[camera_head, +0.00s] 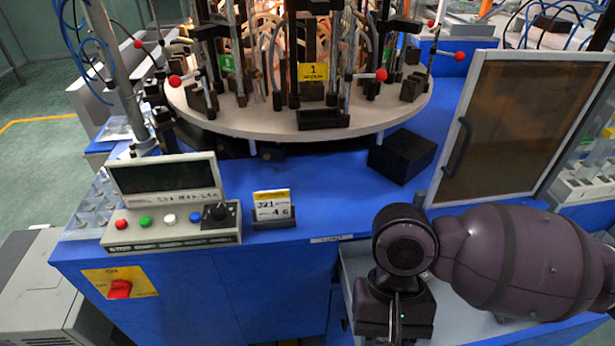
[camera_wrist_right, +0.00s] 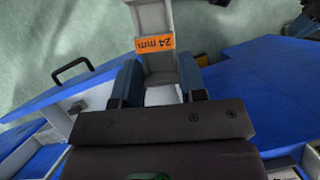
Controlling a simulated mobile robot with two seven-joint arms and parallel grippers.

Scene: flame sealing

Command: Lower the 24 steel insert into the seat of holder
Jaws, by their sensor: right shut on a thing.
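The steel insert (camera_wrist_right: 155,22) is a grey channel-shaped piece with an orange "24 mm" label, seen in the right wrist view. My right gripper (camera_wrist_right: 158,85) is shut on it, with one blue-grey finger on each side. In the head view my right wrist (camera_head: 398,270) hangs over the light surface at the front right of the blue machine; the fingertips and the insert are hidden there. I cannot make out the holder or its seat in either view. My left gripper is not in view.
A brown-windowed door panel (camera_head: 520,120) with a handle stands behind my right arm. A black block (camera_head: 402,155) sits on the blue bench (camera_head: 320,185). A control box (camera_head: 165,200) and a small sign (camera_head: 272,206) stand left. The round carousel table (camera_head: 270,122) is behind.

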